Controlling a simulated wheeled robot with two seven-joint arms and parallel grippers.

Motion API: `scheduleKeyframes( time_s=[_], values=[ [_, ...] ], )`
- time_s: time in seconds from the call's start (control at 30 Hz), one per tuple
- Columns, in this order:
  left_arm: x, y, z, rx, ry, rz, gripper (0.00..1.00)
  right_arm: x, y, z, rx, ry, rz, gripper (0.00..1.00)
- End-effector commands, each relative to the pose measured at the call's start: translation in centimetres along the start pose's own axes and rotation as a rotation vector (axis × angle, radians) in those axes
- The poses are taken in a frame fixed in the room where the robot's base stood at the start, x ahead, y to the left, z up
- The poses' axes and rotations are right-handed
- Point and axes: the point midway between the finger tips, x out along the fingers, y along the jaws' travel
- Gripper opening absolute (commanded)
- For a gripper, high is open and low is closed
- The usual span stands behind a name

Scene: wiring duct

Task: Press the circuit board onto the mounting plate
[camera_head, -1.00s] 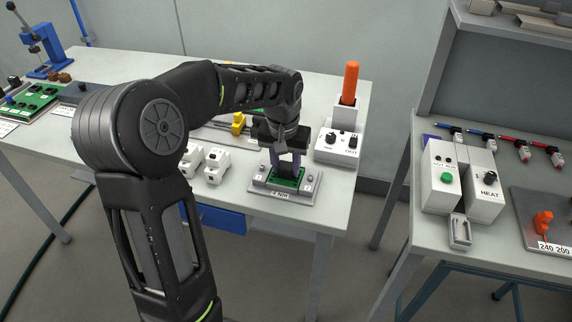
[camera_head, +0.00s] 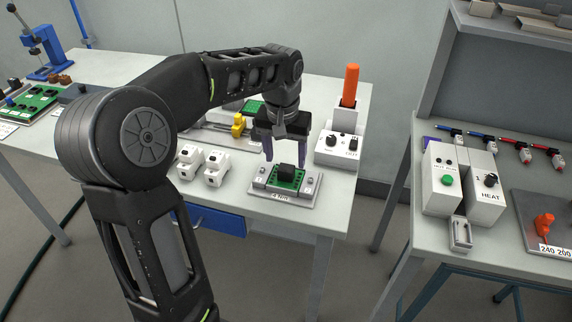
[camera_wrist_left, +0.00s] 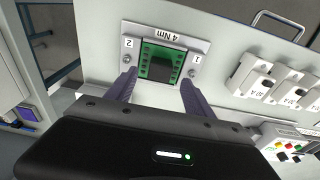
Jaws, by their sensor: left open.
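The green circuit board (camera_head: 287,178) with a black block on it sits on the grey mounting plate (camera_head: 294,200), between the plate's two side blocks. My left gripper (camera_head: 282,157) is open and empty, above and slightly behind the board. In the left wrist view the board (camera_wrist_left: 160,64) lies on the plate (camera_wrist_left: 190,40), which carries the labels "4 Nm", "1" and "2". The open fingers of my left gripper (camera_wrist_left: 154,88) show on either side below it, apart from the board. I cannot tell whether the board is fully seated. My right gripper is not in view.
White breaker modules (camera_head: 204,165) stand left of the plate. A white control box (camera_head: 338,147) and an orange-handled tool (camera_head: 350,85) in a holder stand behind right. Another green board (camera_head: 253,106) lies behind my gripper. The bench's front edge is close to the plate.

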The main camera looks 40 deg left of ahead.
Motion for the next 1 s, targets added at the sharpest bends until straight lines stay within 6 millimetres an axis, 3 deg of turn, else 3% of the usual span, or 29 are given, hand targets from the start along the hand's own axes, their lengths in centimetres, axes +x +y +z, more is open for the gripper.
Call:
scheduleKeyframes(
  time_s=[0.1,0.23,1.0],
  values=[
    [-1.8,0.0,0.0,0.001,0.001,0.000,0.61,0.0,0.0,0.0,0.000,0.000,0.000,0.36],
    [-2.6,0.0,0.0,0.001,-0.001,0.000,0.61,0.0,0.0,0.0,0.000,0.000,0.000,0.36],
    [-2.7,0.0,0.0,0.000,-0.002,0.000,0.61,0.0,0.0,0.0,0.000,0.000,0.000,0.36]
  ],
)
